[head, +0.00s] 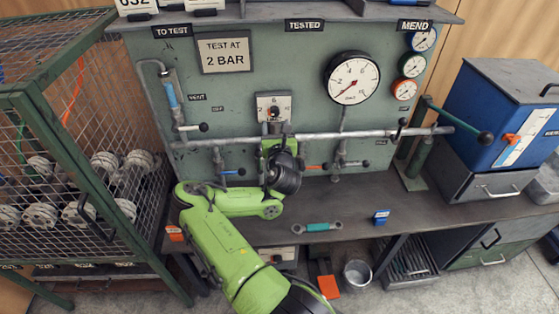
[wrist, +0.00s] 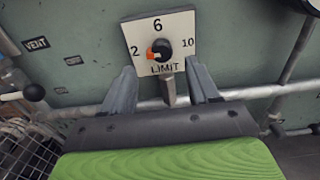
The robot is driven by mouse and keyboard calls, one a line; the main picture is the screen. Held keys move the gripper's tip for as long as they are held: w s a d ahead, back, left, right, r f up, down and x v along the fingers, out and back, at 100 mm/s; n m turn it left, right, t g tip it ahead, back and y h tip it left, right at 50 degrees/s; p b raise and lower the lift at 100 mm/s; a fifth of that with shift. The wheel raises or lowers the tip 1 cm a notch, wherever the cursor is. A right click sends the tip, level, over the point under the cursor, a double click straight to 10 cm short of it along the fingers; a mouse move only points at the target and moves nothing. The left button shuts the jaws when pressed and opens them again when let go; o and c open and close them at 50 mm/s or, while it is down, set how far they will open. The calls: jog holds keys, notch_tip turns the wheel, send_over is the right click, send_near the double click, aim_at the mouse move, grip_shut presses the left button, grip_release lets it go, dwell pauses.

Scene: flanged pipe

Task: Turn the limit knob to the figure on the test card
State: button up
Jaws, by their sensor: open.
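The limit knob (wrist: 159,49) is a black round knob with an orange pointer on a white plate (wrist: 179,24) marked 2, 6, 10 and LIMIT. In the wrist view the orange pointer is toward the 2 at the left. In the head view the plate (head: 286,102) is on the green panel, partly hidden by my arm. The test card (head: 225,52) reads "TEST AT 2 BAR". My gripper (wrist: 160,80) is open and empty, its two fingers spread below the knob at either side, apart from it. In the head view the fingers are too small to make out clearly.
A horizontal pipe (head: 232,140) with valve handles crosses the panel close to my gripper. A large pressure gauge (head: 352,78) is to the right. The bench (head: 345,205) holds a teal-handled tool (head: 318,227) and a blue tag (head: 381,216). A wire cage (head: 70,150) stands at left.

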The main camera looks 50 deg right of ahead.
jog(key=b+v, duration=0.9)
jog(key=b, duration=0.3)
jog(key=shift+b, duration=0.4)
jog(key=shift+s+a+f, duration=0.1)
jog(key=shift+s, duration=0.05)
